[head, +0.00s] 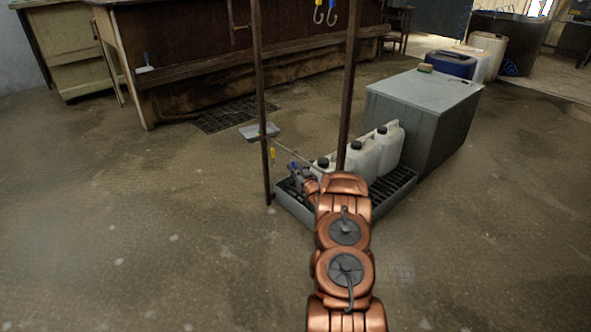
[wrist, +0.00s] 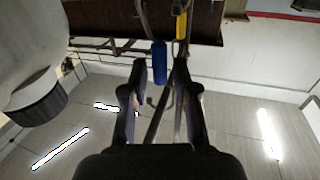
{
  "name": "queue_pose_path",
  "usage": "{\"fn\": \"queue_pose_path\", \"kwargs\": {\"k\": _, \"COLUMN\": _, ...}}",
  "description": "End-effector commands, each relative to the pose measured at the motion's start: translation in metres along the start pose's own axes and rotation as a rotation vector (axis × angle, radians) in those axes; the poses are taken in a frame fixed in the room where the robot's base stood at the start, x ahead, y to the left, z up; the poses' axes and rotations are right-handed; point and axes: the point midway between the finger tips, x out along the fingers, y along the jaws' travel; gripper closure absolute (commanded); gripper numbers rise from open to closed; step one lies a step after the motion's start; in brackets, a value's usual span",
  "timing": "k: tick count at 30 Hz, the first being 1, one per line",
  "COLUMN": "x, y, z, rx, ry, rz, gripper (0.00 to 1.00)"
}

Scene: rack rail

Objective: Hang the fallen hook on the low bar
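The low bar (head: 292,155) runs between the two brown rack posts, near the left post (head: 262,100). A yellow-handled hook (head: 272,154) hangs by it close to that post; a yellow handle also shows in the wrist view (wrist: 181,25). My gripper (head: 301,174) is low between the posts, partly hidden by my arm. In the wrist view its two fingers (wrist: 159,68) stand apart. A blue-handled hook (wrist: 159,62) appears between the fingertips, with gaps on both sides, so no grip shows. Two hooks (head: 325,14) hang higher up between the posts.
A black-grated tray (head: 400,188) on the floor holds white jugs (head: 389,147) just right of my gripper. A grey cabinet (head: 425,110) stands behind them. A small pale tray (head: 250,133) lies behind the left post. The floor at left is clear.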

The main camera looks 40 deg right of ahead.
Motion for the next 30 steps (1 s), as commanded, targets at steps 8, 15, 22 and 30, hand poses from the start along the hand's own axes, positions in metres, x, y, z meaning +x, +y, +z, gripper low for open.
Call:
{"fn": "queue_pose_path", "kwargs": {"k": 8, "x": 0.000, "y": 0.000, "z": 0.000, "rx": 0.000, "ry": 0.000, "rz": 0.000, "gripper": 0.56}}
{"fn": "queue_pose_path", "kwargs": {"k": 15, "x": -0.003, "y": 0.001, "z": 0.000, "rx": 0.000, "ry": -0.001, "rz": 0.001, "gripper": 0.56}}
{"fn": "queue_pose_path", "kwargs": {"k": 22, "x": -0.022, "y": 0.001, "z": 0.001, "rx": 0.000, "ry": -0.003, "rz": 0.001, "gripper": 0.56}}
{"fn": "queue_pose_path", "kwargs": {"k": 30, "x": -0.056, "y": 0.001, "z": 0.001, "rx": 0.002, "ry": -0.004, "rz": 0.003, "gripper": 0.56}}
